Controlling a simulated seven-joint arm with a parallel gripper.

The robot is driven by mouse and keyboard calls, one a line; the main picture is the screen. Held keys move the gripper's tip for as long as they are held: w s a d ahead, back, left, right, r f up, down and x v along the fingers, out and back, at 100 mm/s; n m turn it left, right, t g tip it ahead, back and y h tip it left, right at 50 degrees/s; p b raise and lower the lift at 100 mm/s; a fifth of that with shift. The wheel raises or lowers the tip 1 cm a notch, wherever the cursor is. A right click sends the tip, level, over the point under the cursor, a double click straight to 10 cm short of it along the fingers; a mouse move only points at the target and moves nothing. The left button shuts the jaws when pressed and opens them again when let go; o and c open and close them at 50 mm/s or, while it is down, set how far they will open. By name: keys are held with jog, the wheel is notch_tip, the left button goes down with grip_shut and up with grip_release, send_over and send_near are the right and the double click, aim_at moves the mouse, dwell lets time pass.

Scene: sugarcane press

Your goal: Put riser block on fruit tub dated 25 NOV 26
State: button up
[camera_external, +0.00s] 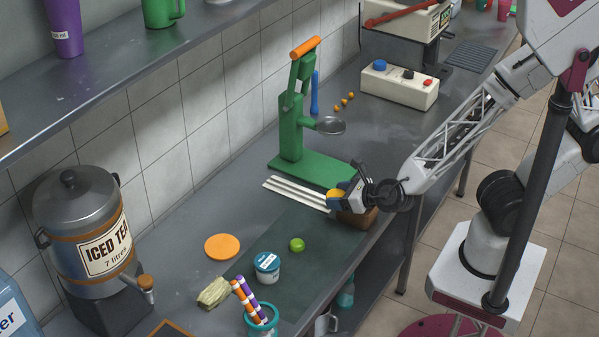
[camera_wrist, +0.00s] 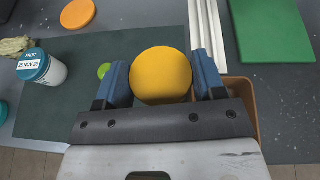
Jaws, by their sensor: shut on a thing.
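The fruit tub (camera_wrist: 56,74) is white with a teal lid, and its label reads FRUIT 25 NOV 26. It stands upright at the left in the wrist view and near the front middle of the counter in the external view (camera_external: 267,268). My gripper (camera_wrist: 162,72) is shut on a round yellow-orange piece (camera_wrist: 160,76), which sits between the blue fingers. It also shows in the external view (camera_external: 334,195). No label marks it as the riser block. My gripper is right of the tub, above a brown open box (camera_wrist: 247,88). The piece's underside is hidden.
A green lime (camera_external: 297,244) lies between tub and gripper. An orange disc (camera_external: 222,247), cane fibre (camera_external: 214,292) and a teal cup (camera_external: 262,322) with striped straws surround the tub. White strips (camera_external: 297,194) and the green press (camera_external: 310,169) stand behind. The dark mat (camera_external: 322,240) has free room.

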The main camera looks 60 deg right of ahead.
jog(key=s+a+n+y, duration=0.1)
jog(key=s+a, duration=0.1)
jog(key=a, duration=0.5)
jog(key=s+a+r+n+y, duration=0.1)
jog(key=s+a+y, duration=0.1)
jog(key=a, duration=0.6)
jog(key=shift+s+r+n+g, duration=0.3)
jog(key=shift+s+g, duration=0.1)
jog(key=shift+s, duration=0.3)
jog(key=shift+f, duration=0.1)
send_over(269, 261)
jog(key=shift+f, duration=0.75)
jog(key=shift+f, duration=1.7)
jog(key=shift+f, duration=0.2)
jog(key=o, duration=0.9)
jog(key=shift+o, duration=0.2)
